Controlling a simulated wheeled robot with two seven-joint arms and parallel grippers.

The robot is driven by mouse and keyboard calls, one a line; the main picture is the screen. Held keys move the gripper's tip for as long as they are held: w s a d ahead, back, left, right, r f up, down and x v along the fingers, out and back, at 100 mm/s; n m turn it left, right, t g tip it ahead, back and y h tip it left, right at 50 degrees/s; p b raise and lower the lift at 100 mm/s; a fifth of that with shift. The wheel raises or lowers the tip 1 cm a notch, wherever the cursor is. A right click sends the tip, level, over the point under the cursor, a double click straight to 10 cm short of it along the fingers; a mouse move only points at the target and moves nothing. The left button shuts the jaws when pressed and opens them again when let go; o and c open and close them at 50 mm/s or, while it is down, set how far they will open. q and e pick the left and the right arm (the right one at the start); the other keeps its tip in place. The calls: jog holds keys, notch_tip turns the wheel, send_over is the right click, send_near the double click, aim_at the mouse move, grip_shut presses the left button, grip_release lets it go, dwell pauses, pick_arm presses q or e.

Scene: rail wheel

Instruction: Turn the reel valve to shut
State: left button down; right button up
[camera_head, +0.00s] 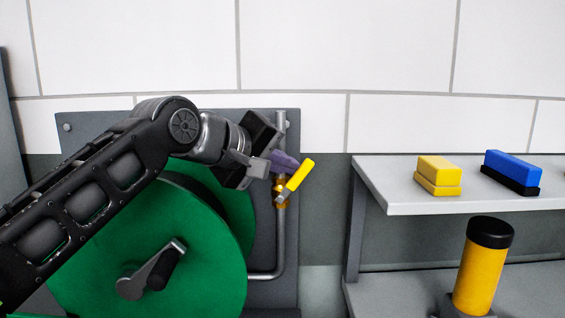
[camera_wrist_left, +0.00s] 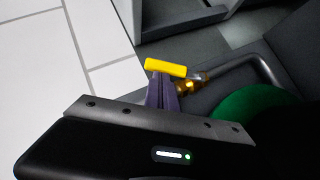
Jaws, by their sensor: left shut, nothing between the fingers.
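The reel valve has a yellow lever handle (camera_head: 299,174) on a brass body (camera_head: 280,190), mounted on a grey pipe (camera_head: 281,245) beside the green hose reel (camera_head: 200,255). In the head view the handle slants up to the right. My left gripper (camera_head: 288,163) is shut and empty, with its purple fingertips right beside the handle. The left wrist view shows the yellow handle (camera_wrist_left: 166,68) just past the fingertips (camera_wrist_left: 160,90), with the brass body (camera_wrist_left: 192,83) to their right. I cannot tell whether the fingers touch the handle. My right gripper is not in view.
The reel's crank (camera_head: 150,272) sticks out in front. On the right, a grey shelf (camera_head: 400,206) bears a yellow block (camera_head: 438,170) and a blue block (camera_head: 512,166). A yellow cylinder with a black cap (camera_head: 480,275) stands lower. A tiled wall is behind.

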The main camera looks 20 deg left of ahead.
aim_at(309, 172)
pick_arm(q)
jog(key=shift+d+p, duration=0.15)
jog(key=shift+p, duration=0.2)
jog(key=shift+w+d, duration=0.1)
jog(key=y+p, duration=0.1)
jog(key=d+m+g+p, duration=0.1)
jog(key=p, duration=0.1)
jog(key=shift+w+d+m+g+y, duration=0.25)
jog(key=shift+w+m+g+y, duration=0.05)
jog(key=shift+w+y, duration=0.1)
jog(key=shift+w+d+f+m+g+y+p, duration=0.25)
jog(key=shift+d+m+g+y+p, duration=0.2)
jog(key=shift+p, duration=0.4)
jog(key=shift+w+d+f+m+g+y, duration=0.25)
jog(key=shift+d+f+y, duration=0.2)
jog(key=shift+f+y, duration=0.15)
jog(key=shift+w+d+f+b, duration=0.15)
jog(key=shift+d+f+b, duration=0.25)
jog(key=shift+f, duration=0.2)
jog(key=shift+w+d+f+b, duration=0.15)
jog(key=shift+d+f+b, duration=0.15)
jog(key=shift+d+f, duration=0.2)
jog(key=shift+f, duration=0.2)
jog(key=shift+s+a, duration=0.1)
jog(key=shift+a, duration=0.05)
